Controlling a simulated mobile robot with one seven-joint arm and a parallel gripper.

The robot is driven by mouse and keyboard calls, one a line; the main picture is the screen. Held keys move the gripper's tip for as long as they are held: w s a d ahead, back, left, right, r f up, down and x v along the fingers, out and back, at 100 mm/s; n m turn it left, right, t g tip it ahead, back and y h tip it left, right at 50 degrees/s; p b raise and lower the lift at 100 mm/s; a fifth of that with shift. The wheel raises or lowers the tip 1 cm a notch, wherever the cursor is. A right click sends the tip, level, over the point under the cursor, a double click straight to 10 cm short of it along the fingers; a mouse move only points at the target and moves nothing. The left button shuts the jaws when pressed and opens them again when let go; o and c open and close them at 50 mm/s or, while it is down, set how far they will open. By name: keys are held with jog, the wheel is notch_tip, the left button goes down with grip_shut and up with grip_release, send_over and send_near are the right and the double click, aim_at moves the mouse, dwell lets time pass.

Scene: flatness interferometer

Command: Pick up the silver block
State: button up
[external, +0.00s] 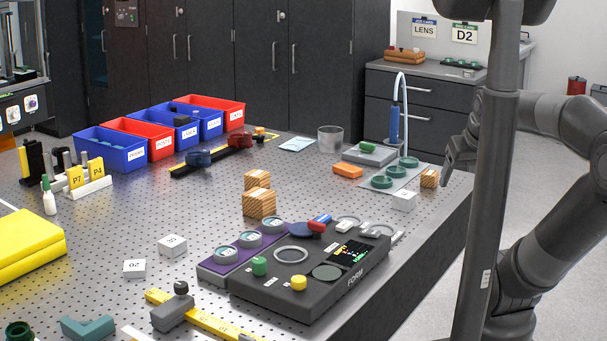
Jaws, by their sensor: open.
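Pale silver-white blocks with printed labels stand on the perforated table (215,185). One silver block (404,200) is near the right edge. Two more sit at the front left, one marked 20 (134,269) and another (172,246) just behind it. Which one the task means I cannot tell. My gripper (446,180) is at the table's right edge, pointing down, open, with nothing seen in it. It is above and to the right of the right-hand silver block, close to a small wooden block (429,178). Its fingers are small and partly hard to make out.
A dark instrument box (290,311) with knobs and a display fills the front middle. Green discs on a plate (402,172), an orange block (347,170) and a metal cup (330,138) stand behind. Wooden blocks (259,204) are mid-table. Blue and red bins (123,158) line the back left.

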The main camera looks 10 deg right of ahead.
jog(key=n+g, duration=0.6)
jog(key=n, duration=2)
send_over(405, 194)
notch_tip(405, 194, down, 6)
jog(key=shift+w+a+f, duration=0.3)
jog(key=shift+f, duration=0.25)
notch_tip(405, 194, down, 5)
jog(key=shift+r, duration=0.15)
jog(key=shift+s+d+f, duration=0.15)
jog(key=shift+s+f, duration=0.05)
jog(key=shift+f, duration=1.2)
jog(key=shift+s+d+f, duration=0.1)
jog(key=shift+s+f, duration=0.05)
jog(key=shift+f, duration=1.2)
